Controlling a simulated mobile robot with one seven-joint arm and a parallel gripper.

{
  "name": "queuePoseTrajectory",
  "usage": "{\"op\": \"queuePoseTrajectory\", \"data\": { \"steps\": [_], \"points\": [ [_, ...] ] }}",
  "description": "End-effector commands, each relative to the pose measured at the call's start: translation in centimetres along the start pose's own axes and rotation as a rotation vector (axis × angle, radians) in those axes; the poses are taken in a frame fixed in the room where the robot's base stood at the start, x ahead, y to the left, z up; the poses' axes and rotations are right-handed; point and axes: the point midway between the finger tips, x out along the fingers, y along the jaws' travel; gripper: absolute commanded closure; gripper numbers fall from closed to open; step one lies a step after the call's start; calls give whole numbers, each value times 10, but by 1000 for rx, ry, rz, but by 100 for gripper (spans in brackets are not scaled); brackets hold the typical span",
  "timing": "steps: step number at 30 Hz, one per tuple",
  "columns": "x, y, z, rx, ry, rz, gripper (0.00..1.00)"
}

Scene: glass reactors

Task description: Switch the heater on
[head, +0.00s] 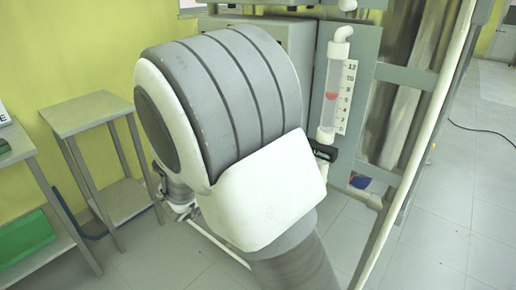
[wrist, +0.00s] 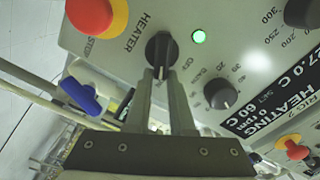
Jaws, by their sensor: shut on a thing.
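In the wrist view, the black heater knob (wrist: 161,50) sits on a light grey panel beside the printed word HEATER. My gripper (wrist: 161,76) is shut on this knob, a finger on each side of it. A round green lamp (wrist: 199,36) just right of the knob is lit. A dark display (wrist: 275,112) to the right reads HEATING and a 60 C set value. The knob's exact pointer direction is hard to tell behind the fingers. In the head view, my arm hides the gripper and the knob.
In the wrist view, a red and yellow stop button (wrist: 92,14), a second black dial (wrist: 221,93) and a blue valve handle (wrist: 80,95) are near the gripper. In the head view, a flow meter (head: 334,90) stands right of my arm, and a grey side table (head: 92,112) stands left.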

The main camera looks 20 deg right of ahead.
Motion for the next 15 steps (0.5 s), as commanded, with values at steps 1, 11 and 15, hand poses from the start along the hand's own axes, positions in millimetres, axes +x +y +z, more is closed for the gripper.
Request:
{"op": "queuePoseTrajectory", "data": {
  "steps": [1, 11, 15],
  "points": [
    [-3, 2, 5, -3, -16, 3, 100],
    [-2, 1, 3, -1, -10, 1, 49],
    [-3, 0, 2, -1, -9, 1, 49]
  ]
}}
